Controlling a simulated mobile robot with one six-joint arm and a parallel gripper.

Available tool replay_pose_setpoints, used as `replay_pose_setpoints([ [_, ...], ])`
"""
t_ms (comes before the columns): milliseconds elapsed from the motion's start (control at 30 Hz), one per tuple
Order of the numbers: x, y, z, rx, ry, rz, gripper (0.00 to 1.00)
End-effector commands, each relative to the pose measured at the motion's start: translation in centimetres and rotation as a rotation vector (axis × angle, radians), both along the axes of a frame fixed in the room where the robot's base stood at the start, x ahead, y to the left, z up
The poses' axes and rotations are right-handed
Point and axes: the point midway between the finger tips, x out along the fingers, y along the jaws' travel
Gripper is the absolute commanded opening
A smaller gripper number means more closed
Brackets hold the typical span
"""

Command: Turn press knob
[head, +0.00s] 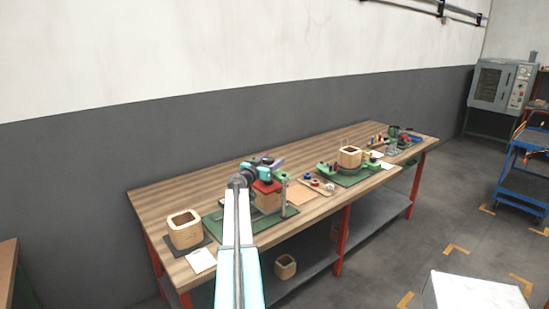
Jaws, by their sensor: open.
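The press stands on a green mat (222,228) on the wooden bench, with a red block (266,186) over a tan wooden coil block (268,202) and a green upright post (284,190) at its right. My arm reaches up from the bottom middle and bends over the press. My gripper (274,164) is at the top of the press, small in the picture, open, with nothing visibly held. The press knob cannot be told apart from my wrist and gripper here. Whether the gripper touches it cannot be seen.
The wooden bench (160,198) has a square wooden coil former (184,229) at left and another former (349,156) on a green fixture at right. A small tray (317,188) of coloured parts lies between. A blue cart (525,170) and an oven (500,85) stand far right.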

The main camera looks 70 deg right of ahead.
Motion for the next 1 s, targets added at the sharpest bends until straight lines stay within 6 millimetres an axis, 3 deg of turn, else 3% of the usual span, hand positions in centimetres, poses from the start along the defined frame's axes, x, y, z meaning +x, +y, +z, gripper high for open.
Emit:
replay_pose_setpoints([
  [200,-0.24,-1.33,-0.01,0.001,0.0,0.0,0.59],
  [567,-0.38,-1.49,-0.07,0.001,0.0,0.0,0.59],
  [800,-0.46,-1.51,-0.06,0.001,0.0,-0.002,0.2],
  [1000,-0.57,-1.52,-0.07,0.001,0.001,-0.003,0.18],
])
